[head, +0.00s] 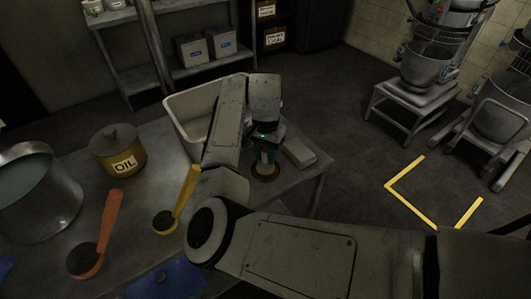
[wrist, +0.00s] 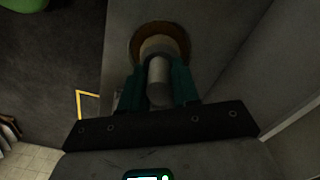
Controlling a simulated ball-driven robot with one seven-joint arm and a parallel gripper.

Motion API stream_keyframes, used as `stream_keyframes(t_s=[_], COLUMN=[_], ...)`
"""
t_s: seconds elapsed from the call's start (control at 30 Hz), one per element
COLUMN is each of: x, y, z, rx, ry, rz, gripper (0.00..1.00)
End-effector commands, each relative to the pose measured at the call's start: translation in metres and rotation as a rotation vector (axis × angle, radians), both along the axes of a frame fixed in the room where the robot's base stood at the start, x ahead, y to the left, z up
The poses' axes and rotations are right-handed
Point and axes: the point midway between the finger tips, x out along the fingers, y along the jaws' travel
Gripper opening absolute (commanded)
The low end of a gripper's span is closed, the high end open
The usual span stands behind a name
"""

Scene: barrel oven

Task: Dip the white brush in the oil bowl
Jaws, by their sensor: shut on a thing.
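My gripper (head: 265,157) points down at the right end of the grey table (head: 312,180). In the wrist view, its teal fingers are shut on a pale cylinder, which looks like the white brush (wrist: 158,72). A small round bowl with a brown rim (wrist: 150,30) lies right beyond the fingertips, and the brush's far end overlaps its opening. I cannot tell how deep the brush reaches or whether it touches oil. In the head view the bowl (head: 265,178) shows just under my gripper; the brush is hidden there. A lidded yellow pot marked OIL (head: 122,163) stands farther left.
A pale bin (head: 181,103) stands behind my arm, and a flat grey block (head: 299,153) lies right of my gripper. A yellow ladle (head: 184,190), an orange ladle (head: 108,222) and a large metal pot (head: 45,200) are on the left. The table edge is close on the right.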

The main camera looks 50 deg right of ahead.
Motion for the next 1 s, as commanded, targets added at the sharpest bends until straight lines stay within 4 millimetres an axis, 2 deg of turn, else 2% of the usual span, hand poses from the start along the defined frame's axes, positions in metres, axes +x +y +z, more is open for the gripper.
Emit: stream_keyframes(t_s=[1.0], x=[0.0001], y=[-0.0001], z=[-0.0093], rx=[0.000], ry=[0.000], rz=[0.000], gripper=[0.06])
